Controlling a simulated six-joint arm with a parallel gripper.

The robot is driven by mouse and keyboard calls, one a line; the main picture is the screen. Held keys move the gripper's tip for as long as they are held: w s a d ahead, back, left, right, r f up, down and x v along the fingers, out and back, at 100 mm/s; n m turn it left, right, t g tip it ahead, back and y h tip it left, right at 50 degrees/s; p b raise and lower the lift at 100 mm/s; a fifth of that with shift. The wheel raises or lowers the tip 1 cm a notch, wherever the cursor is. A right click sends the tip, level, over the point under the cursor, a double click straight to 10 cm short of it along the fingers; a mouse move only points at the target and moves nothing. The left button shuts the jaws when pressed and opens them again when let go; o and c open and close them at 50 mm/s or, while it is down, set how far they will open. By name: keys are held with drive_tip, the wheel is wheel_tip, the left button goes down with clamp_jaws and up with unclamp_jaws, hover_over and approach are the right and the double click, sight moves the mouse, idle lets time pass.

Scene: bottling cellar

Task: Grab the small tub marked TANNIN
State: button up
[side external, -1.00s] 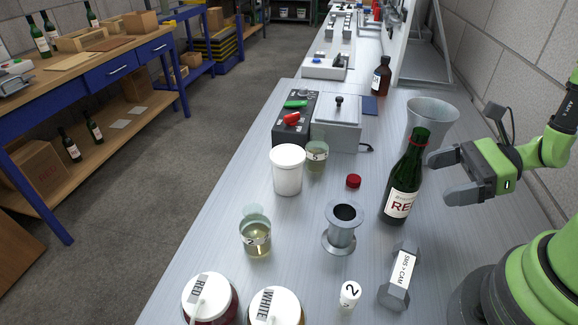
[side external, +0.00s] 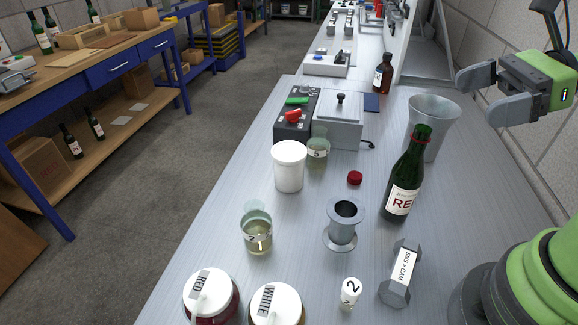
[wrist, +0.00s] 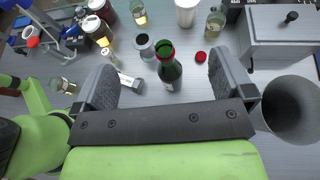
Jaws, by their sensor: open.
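A plain white tub (side external: 289,167) stands upright on the bench, left of the middle in the side view. No writing shows on the side facing the camera, so I cannot tell whether it is marked TANNIN. It also shows at the top of the wrist view (wrist: 187,12), partly cut off. My gripper (side external: 483,94) is open and empty, high at the right in the side view, well apart from the tub. In the wrist view its fingers (wrist: 161,64) are spread, with the green RED-labelled bottle (wrist: 169,70) showing far below between them.
The bottle (side external: 402,186), a grey metal vessel (side external: 424,118) and a metal spool (side external: 342,232) stand right of the tub. A beaker marked 5 (side external: 317,155) is close behind it; another beaker (side external: 257,238) is in front. A red cap (side external: 355,178) lies nearby. Jars stand at the front.

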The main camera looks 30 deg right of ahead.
drive_tip(key=w+n+g, duration=0.1)
drive_tip(key=n+g, duration=0.1)
drive_tip(key=n, duration=0.2)
drive_tip(key=w+a+f+n+g+h, duration=0.1)
drive_tip(key=w+n+g, duration=0.1)
drive_tip(key=n, duration=0.2)
drive_tip(key=w+a+f+n+g+h, duration=0.1)
drive_tip(key=n+g, duration=0.1)
drive_tip(key=n, duration=0.1)
drive_tip(key=shift+w+a+f+n, duration=0.2)
drive_tip(key=shift+w+a+n, duration=0.1)
drive_tip(key=shift+n, duration=0.1)
wheel_tip(320, 180, up, 3)
drive_tip(key=n+t+h, duration=0.1)
drive_tip(key=n+h, duration=0.5)
drive_tip(key=n, duration=1.4)
hover_over(290, 151)
drive_tip(key=s+d, duration=0.2)
drive_tip(key=s, duration=0.1)
drive_tip(key=shift+t, duration=0.3)
drive_tip(key=f, duration=0.4)
drive_tip(key=w+f, duration=0.1)
drive_tip(key=f, duration=0.9)
drive_tip(key=shift+w+a+f, duration=0.1)
drive_tip(key=shift+w+a, duration=0.15)
drive_tip(key=shift+a, duration=0.1)
drive_tip(key=x, duration=0.6)
drive_tip(key=shift+w+a+f, duration=0.1)
drive_tip(key=shift+w+a, duration=0.1)
drive_tip(key=shift+w, duration=0.05)
